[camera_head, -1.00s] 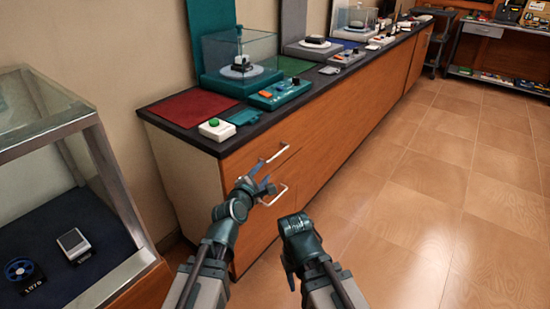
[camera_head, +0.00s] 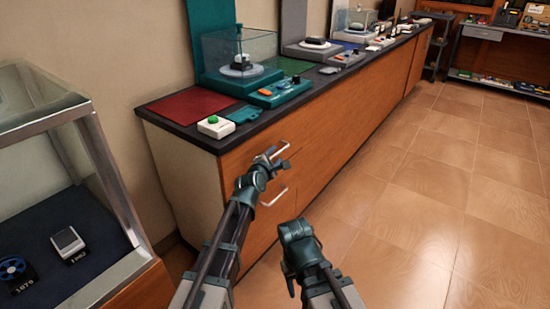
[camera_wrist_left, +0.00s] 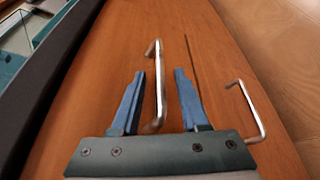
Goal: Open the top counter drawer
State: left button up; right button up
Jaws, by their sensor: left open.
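The top counter drawer (camera_head: 237,158) is closed in the wooden front at the near end of the counter. Its silver bar handle (camera_head: 282,150) also shows in the left wrist view (camera_wrist_left: 160,85), upright between the two blue fingers. My left gripper (camera_head: 278,158) is open, with one finger on each side of the handle; in the left wrist view (camera_wrist_left: 156,92) gaps show on both sides. I cannot tell if the fingertips reach past the bar. A second handle (camera_head: 274,197) sits on the drawer below and shows right of the fingers (camera_wrist_left: 246,112). My right gripper's fingers are hidden from view.
The dark countertop (camera_head: 180,130) holds a white box with a green button (camera_head: 215,126), a teal device (camera_head: 279,92) and a glass case (camera_head: 240,55). A display case (camera_head: 60,130) stands at the left. The tiled floor (camera_head: 430,200) at right is clear.

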pick_arm(q)
jog(key=shift+w, duration=0.1)
jog(key=shift+c, duration=0.3)
grip_shut()
dwell(1.2)
